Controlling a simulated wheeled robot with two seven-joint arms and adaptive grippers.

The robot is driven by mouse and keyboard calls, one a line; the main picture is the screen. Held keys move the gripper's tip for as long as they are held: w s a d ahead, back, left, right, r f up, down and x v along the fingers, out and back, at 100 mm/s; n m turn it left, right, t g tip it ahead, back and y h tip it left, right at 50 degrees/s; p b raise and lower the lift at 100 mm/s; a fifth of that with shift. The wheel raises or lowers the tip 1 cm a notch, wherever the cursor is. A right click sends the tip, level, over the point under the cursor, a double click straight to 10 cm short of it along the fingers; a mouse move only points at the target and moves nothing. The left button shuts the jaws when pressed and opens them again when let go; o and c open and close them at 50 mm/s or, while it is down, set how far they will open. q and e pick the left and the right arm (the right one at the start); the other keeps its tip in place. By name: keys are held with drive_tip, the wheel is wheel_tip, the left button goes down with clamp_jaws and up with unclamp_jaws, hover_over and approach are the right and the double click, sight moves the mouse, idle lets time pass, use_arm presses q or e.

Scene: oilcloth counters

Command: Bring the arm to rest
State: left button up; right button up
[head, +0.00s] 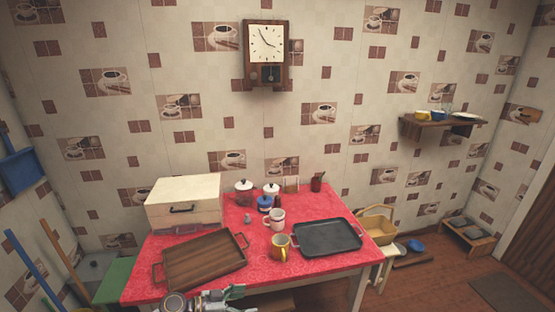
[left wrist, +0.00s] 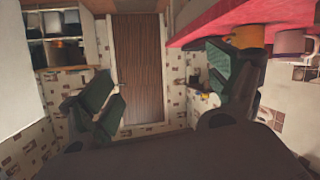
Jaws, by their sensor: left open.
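My left gripper (head: 232,298) shows at the bottom edge of the head view, in front of the red-covered table (head: 262,268). Its fingers point right, and part of it is cut off by the frame. In the left wrist view, its two dark green fingers are spread wide (left wrist: 165,97) with nothing between them. A door (left wrist: 138,70) shows far behind that gap. The red table edge (left wrist: 215,28) is at the upper right of that view. My right gripper is in neither view.
Near the gripper stand a brown wooden tray (head: 203,264), a yellow mug (head: 281,246) and a white mug (head: 277,223). A black tray (head: 328,237) lies at the right, a cream box (head: 183,208) at the back left. Open floor (head: 430,285) shows right of the table.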

use_arm(q)
drive_tip(key=s+a+f+n+y+b, duration=0.2)
drive_tip(key=s+f+b, duration=0.1)
drive_tip(key=f, duration=0.7)
drive_tip(key=s+a+f+n+y+b, duration=0.2)
drive_tip(key=s+a+f+y, duration=0.1)
drive_tip(key=f, duration=0.8)
drive_tip(key=s+a+f+n+y+b, duration=0.1)
drive_tip(key=s+a+f+y+b, duration=0.15)
drive_tip(key=f, duration=0.75)
drive_tip(key=s+a+f+n+g+y+b, duration=0.1)
drive_tip(key=s+a+f+n+y+b, duration=0.1)
drive_tip(key=s+f, duration=0.8)
drive_tip(key=s+a+f+n+g+y+b, duration=0.1)
drive_tip(key=s+a+f+y+b, duration=0.2)
drive_tip(key=s+f, duration=0.7)
wheel_tip(320, 180, down, 3)
drive_tip(key=shift+s+a+f+n+g+b, duration=0.2)
drive_tip(key=shift+s+a+n+g+b, duration=0.15)
drive_tip(key=shift+a+b, duration=0.65)
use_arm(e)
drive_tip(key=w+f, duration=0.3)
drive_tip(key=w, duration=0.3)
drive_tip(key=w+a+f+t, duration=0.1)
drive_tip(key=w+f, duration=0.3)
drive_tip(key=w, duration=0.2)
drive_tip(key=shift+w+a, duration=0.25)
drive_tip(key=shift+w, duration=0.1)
